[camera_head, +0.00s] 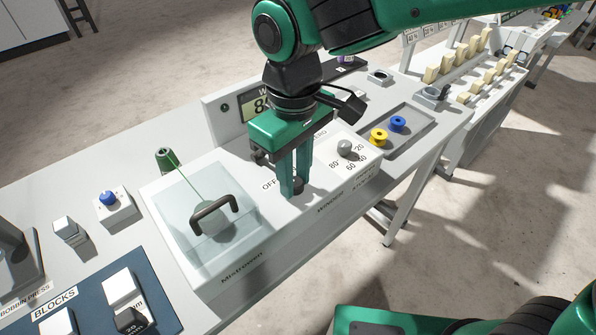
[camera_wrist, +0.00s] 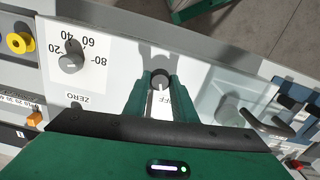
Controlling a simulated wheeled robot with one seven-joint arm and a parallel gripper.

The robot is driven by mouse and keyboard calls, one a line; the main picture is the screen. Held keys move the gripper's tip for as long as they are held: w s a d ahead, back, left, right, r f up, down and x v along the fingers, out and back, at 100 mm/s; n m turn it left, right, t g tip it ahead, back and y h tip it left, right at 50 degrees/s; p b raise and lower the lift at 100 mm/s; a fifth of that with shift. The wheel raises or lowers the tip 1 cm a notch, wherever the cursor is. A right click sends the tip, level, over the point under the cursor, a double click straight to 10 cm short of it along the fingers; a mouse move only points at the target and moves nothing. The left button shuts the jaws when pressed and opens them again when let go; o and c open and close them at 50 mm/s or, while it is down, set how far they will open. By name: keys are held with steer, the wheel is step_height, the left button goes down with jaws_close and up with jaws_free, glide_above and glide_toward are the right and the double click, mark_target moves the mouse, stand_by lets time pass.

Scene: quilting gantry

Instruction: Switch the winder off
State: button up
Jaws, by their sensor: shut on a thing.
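The winder (camera_head: 225,262) is a white housing with printed labels in the head view. My gripper (camera_head: 296,186) points down onto its top, beside an OFF label (camera_head: 268,184). In the wrist view my gripper (camera_wrist: 157,90) is shut on a small dark round-topped switch (camera_wrist: 160,76), with a finger on each side. A pale strip shows between the fingers, next to the OFF label. The switch's exact position is mostly hidden by the fingers. A grey dial knob (camera_head: 345,146) with printed numbers is to the right in the head view; it also shows in the wrist view (camera_wrist: 71,60).
A clear cover with a dark handle (camera_head: 213,205) stands left of my gripper. A display (camera_head: 254,107) is behind, partly hidden by my arm. A grey tray holds a yellow spool (camera_head: 379,137) and a blue spool (camera_head: 398,124). A blue button (camera_head: 107,197) is farther left.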

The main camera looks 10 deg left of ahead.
mark_target(296, 180)
steer(key=shift+d+n, duration=0.1)
steer(key=shift+n, duration=0.5)
steer(key=o, duration=1)
steer(key=shift+o, duration=0.2)
step_height(296, 180, up, 11)
steer(key=shift+f, duration=0.15)
steer(key=shift+w, duration=0.1)
